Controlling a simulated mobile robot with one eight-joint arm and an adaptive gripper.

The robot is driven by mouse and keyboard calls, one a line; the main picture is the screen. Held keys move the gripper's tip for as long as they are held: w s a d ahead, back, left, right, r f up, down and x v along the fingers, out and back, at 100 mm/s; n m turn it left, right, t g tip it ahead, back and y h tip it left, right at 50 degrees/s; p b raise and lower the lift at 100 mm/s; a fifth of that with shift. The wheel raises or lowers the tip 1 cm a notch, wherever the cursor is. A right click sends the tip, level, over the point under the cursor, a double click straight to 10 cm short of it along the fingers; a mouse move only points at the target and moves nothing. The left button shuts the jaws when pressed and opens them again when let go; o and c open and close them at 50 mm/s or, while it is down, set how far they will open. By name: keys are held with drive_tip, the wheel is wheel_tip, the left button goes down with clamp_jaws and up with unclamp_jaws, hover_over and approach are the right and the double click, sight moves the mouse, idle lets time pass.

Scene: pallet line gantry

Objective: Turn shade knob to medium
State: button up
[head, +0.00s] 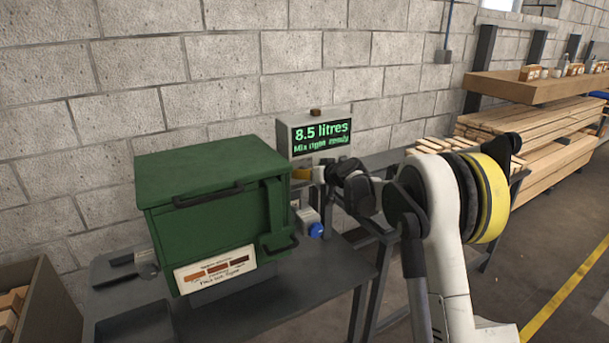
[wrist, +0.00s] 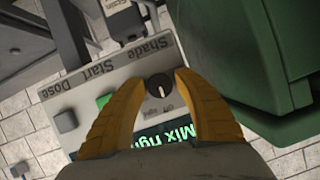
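The shade knob (wrist: 159,86) is black and round with a pale pointer line. It sits on a grey control panel (wrist: 133,74) under the word "Shade", which appears upside down in the wrist view. The pointer points down in that view, toward small print too blurred to read surely. My gripper (wrist: 161,77) is open, its yellow fingers on either side of the knob with gaps visible. In the head view, my gripper (head: 302,173) is beside the green machine, below the display box (head: 321,133) reading "8.5 litres". The knob is hidden there.
The green machine (head: 210,200) stands close to my gripper. A grey bench (head: 320,285) runs below. Wood planks (head: 540,130) are stacked at right.

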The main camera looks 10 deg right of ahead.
clamp_jaws()
drive_tip(key=shift+m, duration=0.3)
drive_tip(key=shift+d+m+y+p, duration=0.1)
drive_tip(key=shift+m+y+p, duration=0.25)
drive_tip(key=shift+m+y, duration=0.45)
drive_tip(key=m+y, duration=0.2)
drive_tip(key=m, duration=0.1)
drive_tip(key=m+y, duration=0.1)
drive_tip(key=m, duration=0.2)
drive_tip(key=m+t+y+b, duration=0.1)
drive_tip(key=m, duration=0.2)
drive_tip(key=shift+m+y, duration=0.4)
